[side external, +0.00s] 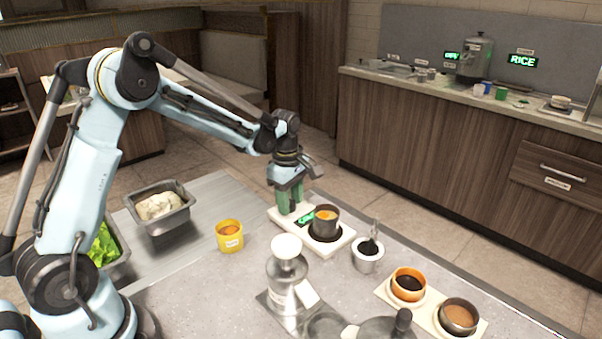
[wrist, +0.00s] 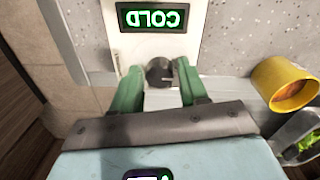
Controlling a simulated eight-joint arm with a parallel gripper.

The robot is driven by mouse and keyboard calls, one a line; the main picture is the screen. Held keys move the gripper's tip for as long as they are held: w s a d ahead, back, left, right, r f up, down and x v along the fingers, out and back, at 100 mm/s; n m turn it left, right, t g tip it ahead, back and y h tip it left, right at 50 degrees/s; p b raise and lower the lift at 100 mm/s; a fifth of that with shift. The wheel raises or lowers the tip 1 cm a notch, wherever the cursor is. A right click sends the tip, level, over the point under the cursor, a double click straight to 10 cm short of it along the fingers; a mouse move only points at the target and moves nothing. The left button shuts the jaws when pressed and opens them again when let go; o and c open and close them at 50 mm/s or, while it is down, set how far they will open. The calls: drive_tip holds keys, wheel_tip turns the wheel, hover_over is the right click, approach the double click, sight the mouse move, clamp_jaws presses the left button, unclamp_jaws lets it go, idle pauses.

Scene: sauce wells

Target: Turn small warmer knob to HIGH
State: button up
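The small warmer (side external: 341,241) is a pale flat unit on the counter with a dark pot (side external: 326,222) of orange sauce on it. Its green display shows COLD, upside down in the wrist view (wrist: 152,18). The dark round knob (wrist: 159,72) sits below the display in the wrist view. My gripper (wrist: 159,76) has its green fingers on either side of the knob, close to it. Whether they touch it I cannot tell. In the side view my gripper (side external: 290,205) is low over the warmer's left end and hides the knob.
A yellow cup (side external: 230,236) stands left of the warmer; it also shows in the wrist view (wrist: 284,84). A small metal pot (side external: 368,256) with utensils stands to the right. A white-topped dispenser (side external: 288,285) and a second warmer (side external: 431,312) with two bowls stand nearer the camera.

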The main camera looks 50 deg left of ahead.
drive_tip(key=c, duration=0.7)
drive_tip(key=shift+m, duration=0.3)
drive_tip(key=m, duration=0.9)
drive_tip(key=shift+s+a+m+h, duration=0.1)
drive_tip(key=shift+m+h, duration=0.2)
drive_tip(key=shift+m, duration=0.1)
drive_tip(key=m, duration=0.3)
drive_tip(key=shift+m, duration=0.3)
drive_tip(key=m, duration=0.3)
drive_tip(key=shift+a+m, duration=0.1)
drive_tip(key=shift+m, duration=0.3)
drive_tip(key=m, duration=0.6)
drive_tip(key=shift+g, duration=0.4)
